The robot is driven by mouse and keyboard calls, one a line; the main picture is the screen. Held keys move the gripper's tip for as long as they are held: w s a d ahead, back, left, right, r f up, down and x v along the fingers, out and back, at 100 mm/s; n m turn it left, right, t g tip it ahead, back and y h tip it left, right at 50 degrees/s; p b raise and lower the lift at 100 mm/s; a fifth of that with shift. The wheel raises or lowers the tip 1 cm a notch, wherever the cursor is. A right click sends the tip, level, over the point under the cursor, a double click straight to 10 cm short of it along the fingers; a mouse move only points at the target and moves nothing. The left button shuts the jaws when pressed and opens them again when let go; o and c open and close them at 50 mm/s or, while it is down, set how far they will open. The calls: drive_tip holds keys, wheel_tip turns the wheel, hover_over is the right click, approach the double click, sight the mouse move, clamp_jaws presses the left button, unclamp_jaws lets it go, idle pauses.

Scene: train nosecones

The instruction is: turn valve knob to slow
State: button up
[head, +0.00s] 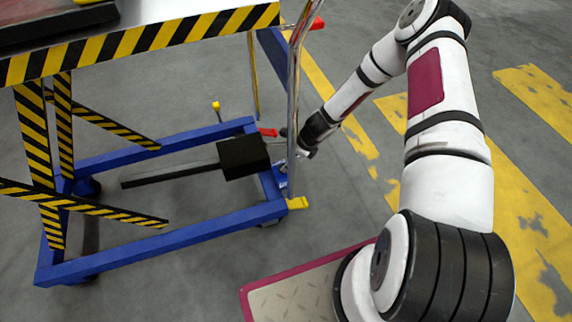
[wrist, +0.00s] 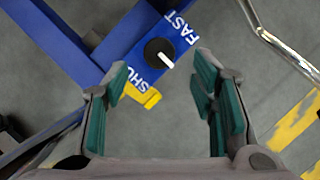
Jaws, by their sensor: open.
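The valve knob (wrist: 153,50) is round and black with a white pointer line. It sits on a blue plate (wrist: 128,40) of the cart frame in the wrist view. The pointer aims to the lower right of the picture, between the white FAST label (wrist: 180,28) and a second white label (wrist: 147,78), partly readable. My gripper (wrist: 159,82) is open and empty, its green-padded fingers spread on either side below the knob, apart from it. In the head view my gripper (head: 306,153) is beside the cart's near right corner, close to the chrome pole; the knob is not clear there.
The blue cart frame (head: 170,238) carries a striped lift table (head: 140,40). A chrome handle pole (head: 293,110) rises beside my gripper and shows at upper right in the wrist view (wrist: 285,50). A yellow foot piece (wrist: 145,97) lies just below the plate. The floor to the right is open.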

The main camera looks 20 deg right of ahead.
drive_tip(key=v, duration=0.6)
drive_tip(key=shift+r, duration=0.4)
drive_tip(key=shift+s+d, duration=0.1)
drive_tip(key=shift+s, duration=0.05)
